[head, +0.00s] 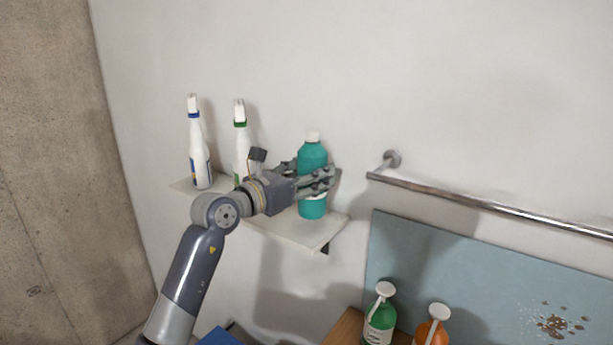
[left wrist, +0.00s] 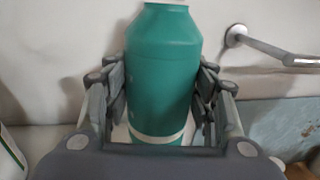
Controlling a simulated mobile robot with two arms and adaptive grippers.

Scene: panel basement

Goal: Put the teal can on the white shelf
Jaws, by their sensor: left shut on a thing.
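The teal can (head: 312,157), a bottle-like container with a white cap, is upright at the right part of the white shelf (head: 292,226). My left gripper (head: 318,183) is shut on it around its middle, coming from the left. In the left wrist view the teal can (left wrist: 163,75) stands between the two fingers (left wrist: 160,115), which touch its sides. Its base is over or on the shelf; I cannot tell whether it touches. My right gripper is not in view.
Two white spray bottles, one with a blue collar (head: 199,150) and one with a green collar (head: 241,150), stand on the shelf's left part. A metal rail (head: 480,207) is on the wall at right. Green (head: 379,318) and orange (head: 431,332) bottles stand below.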

